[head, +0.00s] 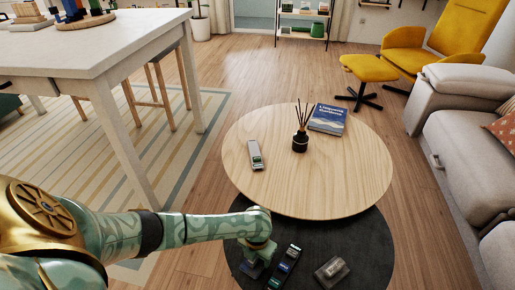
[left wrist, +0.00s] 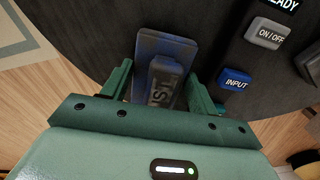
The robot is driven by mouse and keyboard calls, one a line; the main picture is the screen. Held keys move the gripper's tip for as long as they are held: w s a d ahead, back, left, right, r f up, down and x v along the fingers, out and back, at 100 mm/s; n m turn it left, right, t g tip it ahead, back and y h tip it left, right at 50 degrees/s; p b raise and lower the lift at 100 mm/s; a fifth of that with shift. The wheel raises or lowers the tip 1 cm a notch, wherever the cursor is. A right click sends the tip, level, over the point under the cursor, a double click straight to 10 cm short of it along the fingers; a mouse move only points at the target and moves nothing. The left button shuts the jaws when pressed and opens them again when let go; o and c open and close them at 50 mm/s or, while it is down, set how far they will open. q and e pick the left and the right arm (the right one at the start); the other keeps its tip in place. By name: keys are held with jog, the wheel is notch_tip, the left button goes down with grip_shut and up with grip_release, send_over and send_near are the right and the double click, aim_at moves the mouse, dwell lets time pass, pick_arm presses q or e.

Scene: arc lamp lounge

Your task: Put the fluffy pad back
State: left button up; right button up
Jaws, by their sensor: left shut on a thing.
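My left gripper (head: 257,262) is low over the dark lower round table (head: 375,240) at the bottom of the head view. In the left wrist view its green fingers (left wrist: 163,92) are closed on the sides of a blue pad (left wrist: 160,43) with a raised grey grip bearing partly readable letters. The blue pad also shows below the gripper in the head view (head: 253,270). I cannot tell whether its underside touches the table or is fluffy. My right gripper is not in view.
A grey block (head: 332,271) lies farther right. The pale upper table (head: 345,185) overhangs behind, holding a grey-green handheld item (head: 255,155), a reed diffuser (head: 300,141) and a blue book (head: 327,119).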

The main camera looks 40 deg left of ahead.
pick_arm(q)
jog(key=shift+f, duration=0.2)
jog(key=o, duration=0.9)
jog(key=shift+o, duration=0.2)
jog(key=shift+r, duration=0.25)
notch_tip(320, 180, up, 11)
jog(key=p, duration=0.6)
jog(key=shift+r+p, duration=0.2)
jog(key=shift+p, duration=0.2)
jog(key=shift+r, duration=0.3)
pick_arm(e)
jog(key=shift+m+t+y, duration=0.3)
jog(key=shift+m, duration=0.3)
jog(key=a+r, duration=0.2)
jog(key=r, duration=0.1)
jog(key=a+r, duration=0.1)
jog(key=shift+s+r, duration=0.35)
pick_arm(q)
jog(key=shift+f, duration=0.1)
